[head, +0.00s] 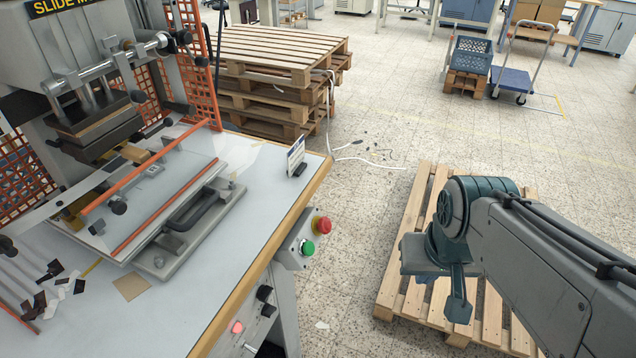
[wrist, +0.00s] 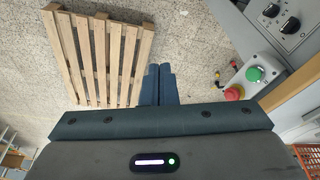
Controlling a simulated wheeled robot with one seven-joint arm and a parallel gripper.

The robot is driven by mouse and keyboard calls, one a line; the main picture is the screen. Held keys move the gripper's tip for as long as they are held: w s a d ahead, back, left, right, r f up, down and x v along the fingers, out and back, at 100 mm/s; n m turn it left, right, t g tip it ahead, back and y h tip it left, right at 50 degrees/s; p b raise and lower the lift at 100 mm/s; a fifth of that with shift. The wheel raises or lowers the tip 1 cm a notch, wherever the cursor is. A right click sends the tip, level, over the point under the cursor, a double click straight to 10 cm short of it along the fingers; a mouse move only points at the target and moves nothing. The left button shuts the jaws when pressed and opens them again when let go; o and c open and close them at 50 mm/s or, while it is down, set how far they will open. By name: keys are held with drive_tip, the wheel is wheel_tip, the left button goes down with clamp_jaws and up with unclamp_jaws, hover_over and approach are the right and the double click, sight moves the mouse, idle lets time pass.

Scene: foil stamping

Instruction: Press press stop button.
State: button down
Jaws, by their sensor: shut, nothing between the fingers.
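The red stop button (head: 322,226) sits on a small grey button box on the side of the press table, beside a green button (head: 307,248). In the wrist view the red button (wrist: 234,93) and the green button (wrist: 254,74) show at the right. My gripper (head: 459,308) hangs to the right of the button box, over a wooden pallet and apart from the buttons. In the wrist view its two fingers (wrist: 158,84) are together with nothing between them.
The press table (head: 235,250) with the foil stamping machine (head: 95,95) fills the left. A control panel (head: 255,320) with knobs is below the button box. A wooden pallet (head: 414,215) lies on the floor under my arm. Stacked pallets (head: 278,55) stand behind the table. Open floor separates my gripper and the box.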

drive_tip(key=shift+d, duration=0.15)
drive_tip(key=w+a+f+m+y+b, duration=0.1)
drive_tip(key=w+f+m+y+b, duration=0.1)
drive_tip(key=w+m+y, duration=1)
drive_tip(key=w+f+m, duration=0.1)
drive_tip(key=w+m, duration=0.2)
drive_tip(key=m, duration=0.6)
drive_tip(key=shift+w+a+f+t, duration=0.2)
drive_tip(key=shift+a+t, duration=0.1)
